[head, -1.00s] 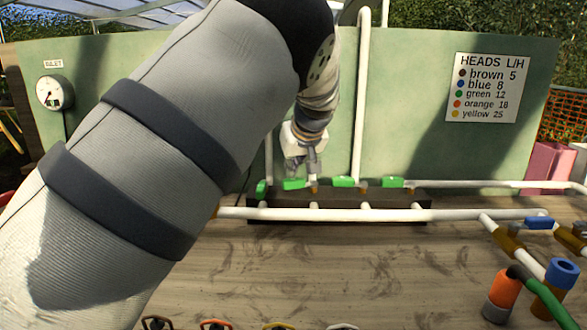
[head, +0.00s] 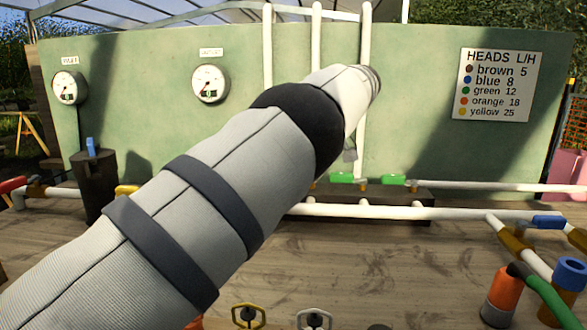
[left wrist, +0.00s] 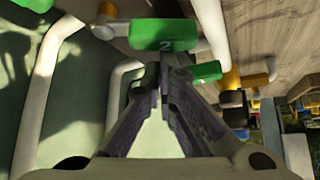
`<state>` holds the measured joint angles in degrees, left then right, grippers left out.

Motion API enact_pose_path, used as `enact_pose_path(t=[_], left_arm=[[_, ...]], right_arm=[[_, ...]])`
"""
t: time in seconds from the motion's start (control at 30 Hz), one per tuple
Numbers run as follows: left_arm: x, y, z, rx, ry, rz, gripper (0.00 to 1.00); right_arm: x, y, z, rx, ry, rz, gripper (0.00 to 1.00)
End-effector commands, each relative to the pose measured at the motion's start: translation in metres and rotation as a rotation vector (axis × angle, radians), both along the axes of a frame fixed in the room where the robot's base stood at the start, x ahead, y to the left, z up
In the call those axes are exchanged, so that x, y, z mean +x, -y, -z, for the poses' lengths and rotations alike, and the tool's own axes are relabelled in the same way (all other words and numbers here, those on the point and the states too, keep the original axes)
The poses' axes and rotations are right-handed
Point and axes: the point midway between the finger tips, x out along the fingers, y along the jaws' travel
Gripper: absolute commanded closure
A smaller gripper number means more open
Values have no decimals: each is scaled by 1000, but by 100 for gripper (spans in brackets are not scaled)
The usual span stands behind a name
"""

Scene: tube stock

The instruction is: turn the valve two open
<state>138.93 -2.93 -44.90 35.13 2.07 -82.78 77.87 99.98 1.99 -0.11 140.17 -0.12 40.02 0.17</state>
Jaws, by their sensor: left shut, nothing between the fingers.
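The valve two handle (left wrist: 165,34), a green lever marked "2", shows at the top of the left wrist view, just beyond my left fingertips. My left gripper (left wrist: 164,84) is shut and empty; I cannot tell whether it touches the handle. A second green handle (left wrist: 205,72) is close beside the fingers. In the head view, two green handles, one left (head: 341,178) and one right (head: 393,180), show on the dark manifold block (head: 425,193). My left arm hides the block's left part and most of the gripper. My right gripper is not in view.
White pipes (head: 430,213) run along the bench and up the green panel (head: 420,100). Two gauges, left (head: 70,87) and right (head: 209,83), and a heads sign (head: 498,85) are on the panel. Orange (head: 502,295) and blue-topped (head: 566,275) fittings stand at right.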

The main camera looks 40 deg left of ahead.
Motion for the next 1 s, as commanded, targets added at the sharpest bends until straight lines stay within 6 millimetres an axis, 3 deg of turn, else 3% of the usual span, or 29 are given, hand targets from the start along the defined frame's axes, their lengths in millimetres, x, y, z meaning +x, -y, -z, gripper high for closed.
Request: enact_pose_path(t=[0.5, 1.0], left_arm=[[-1, 20, -1, -2, 1, 3, 100], [0, 26, 0, -2, -1, 4, 100]], right_arm=[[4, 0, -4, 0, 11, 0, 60], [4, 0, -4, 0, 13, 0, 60]])
